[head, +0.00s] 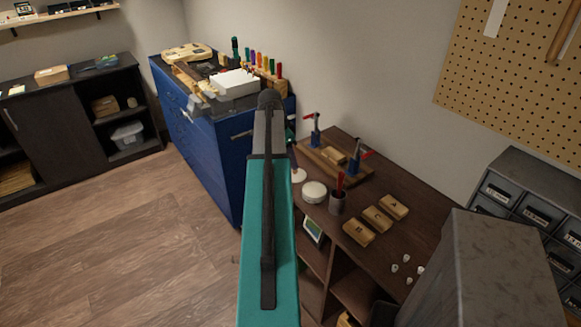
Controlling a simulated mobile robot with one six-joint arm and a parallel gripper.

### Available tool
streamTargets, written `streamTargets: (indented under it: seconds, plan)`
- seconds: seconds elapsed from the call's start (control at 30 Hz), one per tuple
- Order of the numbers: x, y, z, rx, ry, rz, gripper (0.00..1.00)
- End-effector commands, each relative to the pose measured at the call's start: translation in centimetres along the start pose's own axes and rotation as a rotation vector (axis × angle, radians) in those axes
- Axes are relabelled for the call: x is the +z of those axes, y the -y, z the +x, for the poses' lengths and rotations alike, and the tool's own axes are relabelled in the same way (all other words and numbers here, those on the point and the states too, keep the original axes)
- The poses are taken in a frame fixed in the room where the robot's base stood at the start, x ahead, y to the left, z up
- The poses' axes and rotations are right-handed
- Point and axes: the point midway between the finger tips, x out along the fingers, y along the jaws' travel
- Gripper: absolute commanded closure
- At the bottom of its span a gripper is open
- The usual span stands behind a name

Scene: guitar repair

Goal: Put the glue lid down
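A round white tub or lid-topped pot (314,191) stands on the brown wooden bench (405,185). Just left of it, a small pale round thing (298,175) shows at the edge of my arm; I cannot tell whether it is the glue lid. My teal and grey arm reaches up the middle of the view toward the bench's left end. It hides my gripper's fingers, so I cannot see whether they hold anything.
Right of the tub are a cup of tools (338,202), wooden blocks (377,219), and small white pieces (406,268). Red-handled clamps (316,130) stand behind. A blue cabinet (195,145) holds tools at left. Grey drawers (540,195) bound the right. The floor at left is clear.

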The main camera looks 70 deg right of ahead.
Motion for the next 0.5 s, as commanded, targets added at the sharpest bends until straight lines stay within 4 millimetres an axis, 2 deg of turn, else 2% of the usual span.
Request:
streamTargets:
  seconds: [0.5]
  plan:
    - [0.0, 0.1, -5.9, -0.001, -0.001, 0.000, 0.66]
